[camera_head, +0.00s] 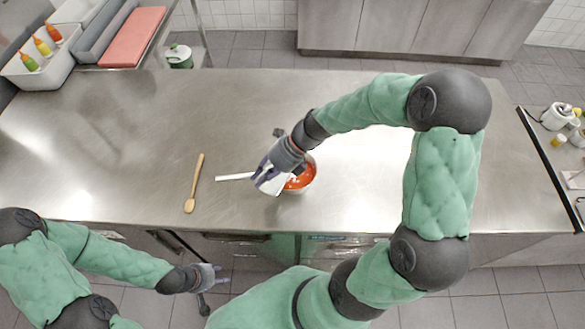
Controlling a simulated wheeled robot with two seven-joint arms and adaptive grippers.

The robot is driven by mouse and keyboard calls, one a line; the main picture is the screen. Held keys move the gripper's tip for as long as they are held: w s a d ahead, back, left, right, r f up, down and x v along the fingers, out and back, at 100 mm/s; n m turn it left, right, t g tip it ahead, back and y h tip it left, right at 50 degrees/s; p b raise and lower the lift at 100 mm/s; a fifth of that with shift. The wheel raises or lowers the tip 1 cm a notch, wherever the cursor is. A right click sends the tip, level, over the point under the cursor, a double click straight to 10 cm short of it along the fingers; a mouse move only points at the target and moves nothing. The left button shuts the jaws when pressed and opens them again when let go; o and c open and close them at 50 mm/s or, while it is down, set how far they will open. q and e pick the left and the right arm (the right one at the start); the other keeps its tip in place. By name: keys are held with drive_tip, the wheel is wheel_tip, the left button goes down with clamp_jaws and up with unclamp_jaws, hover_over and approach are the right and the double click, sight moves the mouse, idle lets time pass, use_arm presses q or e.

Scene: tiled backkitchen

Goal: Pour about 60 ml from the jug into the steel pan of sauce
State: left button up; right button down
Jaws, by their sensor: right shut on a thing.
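The steel pan (305,184) of orange-red sauce (301,179) stands on the steel counter near its front edge, partly hidden by my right gripper. A pale straight handle (234,177) points left beside it. My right gripper (271,177) is shut on the white jug (273,186), which is held tilted at the pan's left rim. The gripper hides much of the jug, and I cannot make out a stream or the level inside. My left gripper (220,275) is empty and looks open, low in front of the counter.
A wooden spoon (195,184) lies on the counter (110,150) left of the pan. A white bin with sauce bottles (43,70) and a pinkish board (133,37) are at the back left. Small items (558,118) stand at the far right.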

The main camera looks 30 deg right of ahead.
sight(268, 166)
drive_tip(key=shift+w+d+r+y+p, duration=0.2)
drive_tip(key=shift+d+r+y+p, duration=0.25)
drive_tip(key=shift+y+p, duration=0.4)
drive_tip(key=shift+f, duration=0.15)
drive_tip(key=shift+w+d+m+g+y+p, duration=0.15)
drive_tip(key=shift+d+m+g+y+p, duration=0.2)
drive_tip(key=shift+y+p, duration=0.25)
drive_tip(key=shift+w+d+r+y+p, duration=0.2)
drive_tip(key=shift+d+r+y+p, duration=0.35)
drive_tip(key=shift+p, duration=0.35)
idle(1.0)
drive_tip(key=shift+f, duration=0.1)
